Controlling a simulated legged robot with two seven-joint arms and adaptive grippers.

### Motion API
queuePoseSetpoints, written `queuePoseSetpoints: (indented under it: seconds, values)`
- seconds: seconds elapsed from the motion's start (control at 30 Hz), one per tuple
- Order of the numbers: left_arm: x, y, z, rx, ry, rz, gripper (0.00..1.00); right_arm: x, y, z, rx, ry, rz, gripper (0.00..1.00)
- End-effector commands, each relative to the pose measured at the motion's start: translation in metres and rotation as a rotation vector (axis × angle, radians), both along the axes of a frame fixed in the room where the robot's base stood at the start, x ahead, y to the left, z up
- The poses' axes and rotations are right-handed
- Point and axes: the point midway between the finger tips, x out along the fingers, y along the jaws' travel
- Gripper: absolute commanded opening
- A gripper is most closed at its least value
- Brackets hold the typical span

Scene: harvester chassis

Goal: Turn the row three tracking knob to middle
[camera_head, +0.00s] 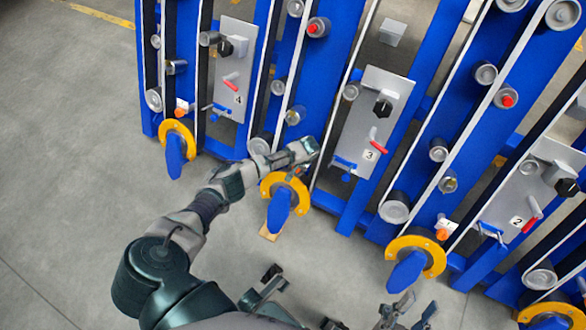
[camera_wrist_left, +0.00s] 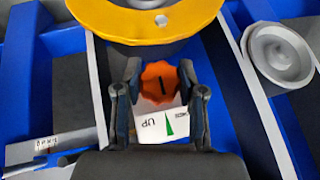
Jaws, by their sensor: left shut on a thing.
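The row three tracking knob (camera_wrist_left: 160,82) is an orange lobed knob with a dark line on its face, seen in the left wrist view below the yellow ring. The line runs roughly up and down in that picture. A white label (camera_wrist_left: 160,126) beside it carries a green wedge and upside-down lettering. My left gripper (camera_wrist_left: 161,92) has a finger on each side of the knob and is shut on it. In the head view my left gripper (camera_head: 300,168) reaches the row unit left of panel 3 and mostly hides the knob. My right gripper (camera_head: 408,312) is open and empty, low in the picture.
Panel 3 (camera_head: 372,110) has a black knob, a red lever and a blue handle. Similar panels 4 (camera_head: 237,65) and 2 (camera_head: 525,190) flank it. Yellow rings with blue snouts (camera_head: 279,208) project from the row units. The grey floor (camera_head: 70,180) at left is clear.

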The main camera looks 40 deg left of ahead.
Motion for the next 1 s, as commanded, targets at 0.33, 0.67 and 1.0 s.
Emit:
queuePoseSetpoints:
  seconds: [0.33,0.67,1.0]
  values:
    - [-0.001,0.0,-0.001,0.007,0.005,-0.003,0.47,0.002,0.001,-0.002,-0.003,0.009,0.0,0.4]
    - [-0.001,0.0,-0.001,0.007,0.004,-0.003,0.65,0.004,0.001,-0.002,-0.003,0.009,0.0,0.4]
    - [0.002,-0.009,0.04,0.005,0.0,-0.005,0.65,0.001,0.001,-0.001,-0.003,0.007,0.0,0.4]
